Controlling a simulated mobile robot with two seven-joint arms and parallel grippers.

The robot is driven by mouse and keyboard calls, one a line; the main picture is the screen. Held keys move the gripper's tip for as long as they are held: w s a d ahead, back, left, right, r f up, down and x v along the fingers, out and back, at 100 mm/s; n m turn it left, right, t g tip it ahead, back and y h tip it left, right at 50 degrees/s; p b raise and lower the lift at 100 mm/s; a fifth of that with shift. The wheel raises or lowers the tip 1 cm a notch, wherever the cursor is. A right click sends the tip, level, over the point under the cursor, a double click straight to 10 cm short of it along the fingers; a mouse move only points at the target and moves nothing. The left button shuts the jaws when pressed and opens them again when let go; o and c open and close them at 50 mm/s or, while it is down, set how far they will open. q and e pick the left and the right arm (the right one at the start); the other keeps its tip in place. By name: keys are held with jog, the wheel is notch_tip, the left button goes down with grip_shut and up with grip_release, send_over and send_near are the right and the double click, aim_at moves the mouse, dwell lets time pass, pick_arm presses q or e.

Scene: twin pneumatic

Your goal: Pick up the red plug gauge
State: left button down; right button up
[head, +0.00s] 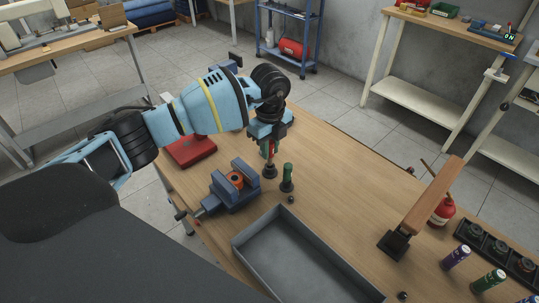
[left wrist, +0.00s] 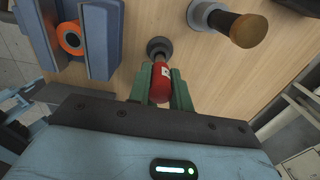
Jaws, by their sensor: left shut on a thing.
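The red plug gauge (left wrist: 161,83) stands between the green-padded fingers of my left gripper (left wrist: 160,88) in the left wrist view. The fingers are shut on its red body. In the head view my left gripper (head: 268,152) points down over the table and covers most of the gauge. A dark round base (head: 269,171) shows just below the fingertips; it also shows in the left wrist view (left wrist: 159,48). I cannot tell whether the gauge is clear of this base. My right gripper is not in view.
A green upright piece (head: 287,176) stands close on the right. A blue-grey vise (head: 232,193) holding an orange ring (head: 235,180) is in front. A grey tray (head: 243,250) lies nearer. A wooden-armed stand (head: 430,200) is at the right. The table's middle is clear.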

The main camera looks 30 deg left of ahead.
pick_arm(q)
notch_tip(320, 180, up, 7)
jog(key=shift+f, duration=0.2)
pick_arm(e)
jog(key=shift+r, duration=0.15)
pick_arm(q)
jog(key=shift+s, duration=0.1)
dwell(0.5)
